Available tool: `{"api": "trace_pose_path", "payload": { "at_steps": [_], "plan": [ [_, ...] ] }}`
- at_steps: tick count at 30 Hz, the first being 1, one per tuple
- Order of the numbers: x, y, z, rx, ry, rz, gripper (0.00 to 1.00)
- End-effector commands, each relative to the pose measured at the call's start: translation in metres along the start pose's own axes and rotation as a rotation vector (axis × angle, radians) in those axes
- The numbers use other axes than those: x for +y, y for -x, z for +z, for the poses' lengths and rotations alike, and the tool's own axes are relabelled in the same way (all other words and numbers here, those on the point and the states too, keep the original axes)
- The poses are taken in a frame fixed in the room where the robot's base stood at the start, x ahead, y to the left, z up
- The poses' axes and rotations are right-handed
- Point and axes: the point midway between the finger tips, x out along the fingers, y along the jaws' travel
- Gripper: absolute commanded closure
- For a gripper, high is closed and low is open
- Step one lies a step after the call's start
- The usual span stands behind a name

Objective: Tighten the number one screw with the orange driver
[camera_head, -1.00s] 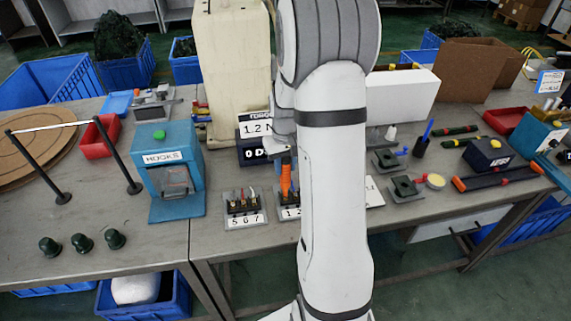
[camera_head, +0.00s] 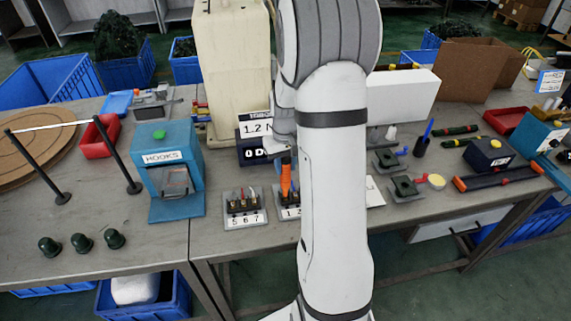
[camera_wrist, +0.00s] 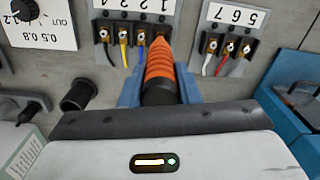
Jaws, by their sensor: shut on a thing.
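The orange driver (camera_wrist: 159,66) is between the blue fingers of my gripper (camera_wrist: 158,88) in the wrist view, and my gripper is shut on it. The driver also shows in the head view (camera_head: 286,180), standing upright beside my arm. It is over the end of the 1-2-3-4 terminal block (camera_wrist: 112,60), at the number one end next to the 5-6-7 block. The driver hides its own tip and the number one screw, so I cannot tell whether they touch.
The 5-6-7 terminal block (camera_wrist: 232,50) stands close beside. A blue HOOKS box (camera_head: 170,165) is at the left. Bare table lies in front of the HOOKS box.

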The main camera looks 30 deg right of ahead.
Motion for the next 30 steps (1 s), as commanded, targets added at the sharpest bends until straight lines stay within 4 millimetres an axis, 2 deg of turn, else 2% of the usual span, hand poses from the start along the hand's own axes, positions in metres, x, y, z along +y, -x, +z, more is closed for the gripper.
{"api": "trace_pose_path", "payload": {
  "at_steps": [30],
  "plan": [
    [-0.0003,-0.0077,-0.0004,0.001,0.0,0.0,0.98]
  ]
}}
